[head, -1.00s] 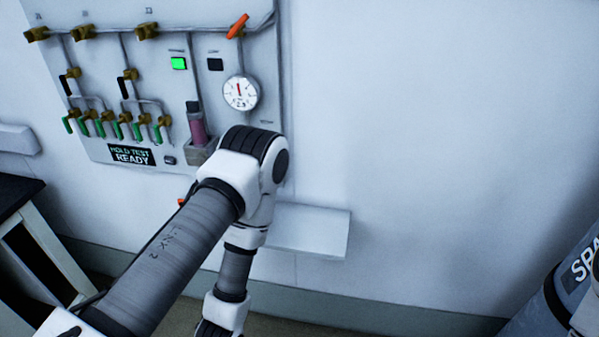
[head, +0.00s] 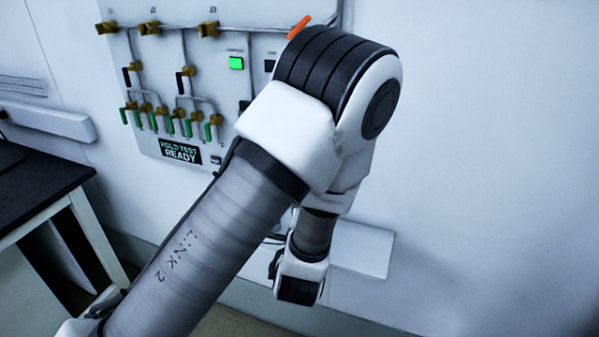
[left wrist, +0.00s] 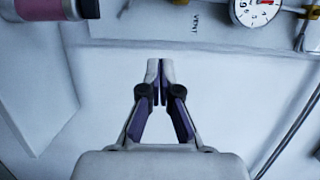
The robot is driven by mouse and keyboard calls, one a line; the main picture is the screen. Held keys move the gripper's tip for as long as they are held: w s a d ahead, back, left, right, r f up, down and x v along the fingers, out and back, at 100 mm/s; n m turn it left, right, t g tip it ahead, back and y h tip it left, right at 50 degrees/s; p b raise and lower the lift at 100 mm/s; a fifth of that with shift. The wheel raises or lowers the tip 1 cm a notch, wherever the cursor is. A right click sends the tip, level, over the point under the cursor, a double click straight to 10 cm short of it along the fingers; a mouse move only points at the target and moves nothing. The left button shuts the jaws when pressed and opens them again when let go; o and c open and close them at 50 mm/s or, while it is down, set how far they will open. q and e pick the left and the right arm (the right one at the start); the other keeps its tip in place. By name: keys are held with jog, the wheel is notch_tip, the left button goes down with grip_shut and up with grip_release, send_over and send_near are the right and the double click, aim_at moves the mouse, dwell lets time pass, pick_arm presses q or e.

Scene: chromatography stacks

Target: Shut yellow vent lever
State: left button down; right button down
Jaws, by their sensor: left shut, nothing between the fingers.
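My left gripper (left wrist: 160,66) is shut and empty in the left wrist view, with its fingertips together below the panel's lower edge. The word VENT (left wrist: 194,22) is printed on the panel above and right of the fingertips. A yellowish fitting (left wrist: 312,13) shows at the right edge of the left wrist view, cut off; I cannot tell whether it is the vent lever. In the head view an orange lever (head: 299,26) sticks out at the panel's top right, partly behind my left arm. My arm hides the panel's lower right. My right gripper is not in view.
The wall panel carries brass valves (head: 208,28), green-handled levers (head: 187,128) and a READY display (head: 180,152). The left wrist view shows a dial gauge (left wrist: 262,8) and a pink cylinder (left wrist: 40,8). A shelf (head: 365,250) juts from the wall; a dark table (head: 40,190) stands left.

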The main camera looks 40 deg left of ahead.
pick_arm(q)
jog(key=shift+w+a+r, duration=0.1)
jog(key=shift+w+r, duration=0.05)
jog(key=shift+r, duration=0.05)
jog(key=w+a+p, duration=0.3)
jog(key=w+a, duration=0.4)
jog(key=w, duration=0.1)
jog(key=shift+a, duration=0.35)
jog(key=shift+s+a, duration=0.1)
jog(key=shift+a, duration=0.4)
jog(key=shift+d, duration=0.15)
jog(key=shift+f, duration=0.1)
